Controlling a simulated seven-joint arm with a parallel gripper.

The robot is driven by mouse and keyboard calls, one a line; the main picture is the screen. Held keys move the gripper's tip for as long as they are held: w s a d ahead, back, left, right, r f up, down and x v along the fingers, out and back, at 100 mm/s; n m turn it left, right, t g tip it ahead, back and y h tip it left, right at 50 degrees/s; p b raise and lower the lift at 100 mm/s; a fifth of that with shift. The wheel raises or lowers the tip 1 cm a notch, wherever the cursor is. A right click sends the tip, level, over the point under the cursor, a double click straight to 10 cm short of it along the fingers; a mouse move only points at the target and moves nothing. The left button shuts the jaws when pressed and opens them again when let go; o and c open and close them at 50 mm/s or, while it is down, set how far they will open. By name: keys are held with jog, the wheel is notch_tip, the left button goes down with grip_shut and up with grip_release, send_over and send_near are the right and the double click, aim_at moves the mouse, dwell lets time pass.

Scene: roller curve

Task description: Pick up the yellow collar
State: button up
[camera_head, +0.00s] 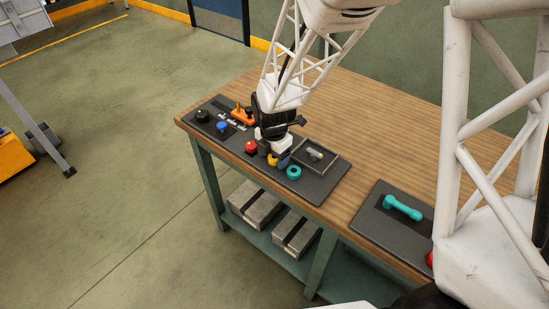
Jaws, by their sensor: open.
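The yellow collar (272,160) is a small yellow piece near the front of the dark mat (315,190) on the wooden table. My gripper (272,149) is directly above it, pointing down, and hides part of it. The gripper is open. The gap between the fingers and the collar is too small to make out. A dark blue piece (284,161) lies just right of the collar, and a teal ring (293,172) lies further right.
A red knob (251,147), a blue knob (222,126) and an orange part (243,115) stand left of the gripper. A shallow tray (330,168) holding a grey piece (315,154) lies to the right. A second mat bears a teal handle (403,207). Bare wood lies between the mats.

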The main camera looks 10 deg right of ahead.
aim_at(274, 159)
jog(key=c, duration=1)
jog(key=shift+r, duration=0.2)
jog(key=shift+r, duration=1.45)
jog(key=shift+s+d+r, duration=0.1)
jog(key=shift+s+r, duration=0.1)
jog(key=shift+s, duration=0.1)
jog(key=s+d+r, duration=0.1)
jog(key=s+d, duration=0.2)
jog(key=s, duration=1.2)
jog(key=shift+r, duration=0.15)
jog(key=shift+d, duration=0.1)
jog(key=shift+r, duration=2.4)
